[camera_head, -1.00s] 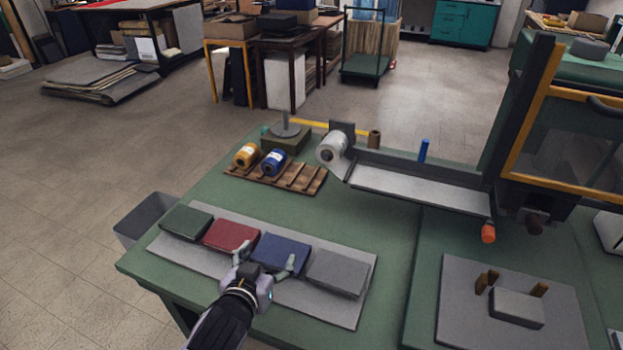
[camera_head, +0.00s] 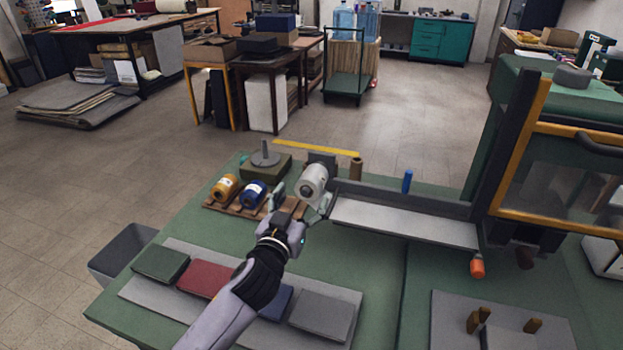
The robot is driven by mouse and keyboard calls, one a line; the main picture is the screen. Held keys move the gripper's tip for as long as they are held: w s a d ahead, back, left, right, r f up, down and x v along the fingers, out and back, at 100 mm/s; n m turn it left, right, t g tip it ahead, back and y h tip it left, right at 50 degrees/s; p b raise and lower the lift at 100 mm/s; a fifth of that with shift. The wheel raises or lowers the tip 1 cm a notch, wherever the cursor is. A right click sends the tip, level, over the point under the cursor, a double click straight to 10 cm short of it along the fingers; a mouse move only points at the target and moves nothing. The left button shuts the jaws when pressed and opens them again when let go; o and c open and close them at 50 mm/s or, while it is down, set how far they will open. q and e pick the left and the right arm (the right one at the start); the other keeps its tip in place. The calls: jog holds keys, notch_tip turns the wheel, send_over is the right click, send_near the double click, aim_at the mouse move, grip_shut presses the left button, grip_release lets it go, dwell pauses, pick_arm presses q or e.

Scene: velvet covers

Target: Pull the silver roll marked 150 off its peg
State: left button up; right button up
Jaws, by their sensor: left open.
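The silver roll (camera_head: 313,179) sits at the left end of the long machine tray, against a dark upright plate. Its marking is too small to read, and the peg inside it is hidden. My left gripper (camera_head: 302,203) is open, with its fingers spread just in front of and below the roll. One finger is left of the roll and the other is near its lower right. I cannot tell whether either finger touches it. My right gripper is not in view.
A gold roll (camera_head: 225,187) and a blue roll (camera_head: 254,194) lie on a wooden rack (camera_head: 222,207) to the left. A round weight with a post (camera_head: 265,156) stands behind. The machine tray (camera_head: 400,222) extends right. Covers, including a red one (camera_head: 205,279), lie in front.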

aim_at(311, 181)
pick_arm(q)
jog(key=x, duration=0.7)
jog(key=shift+f, duration=0.1)
jog(key=shift+w+d, duration=0.1)
jog(key=shift+w, duration=0.3)
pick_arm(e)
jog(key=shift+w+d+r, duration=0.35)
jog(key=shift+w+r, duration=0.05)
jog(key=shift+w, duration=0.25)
pick_arm(q)
jog(key=shift+c, duration=0.3)
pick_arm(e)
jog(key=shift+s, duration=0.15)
pick_arm(q)
jog(key=c, duration=1.3)
jog(key=shift+o, duration=0.2)
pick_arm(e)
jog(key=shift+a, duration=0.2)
pick_arm(q)
jog(key=shift+s+r+p, duration=0.25)
jog(key=shift+s+p, duration=0.1)
jog(key=shift+p, duration=0.25)
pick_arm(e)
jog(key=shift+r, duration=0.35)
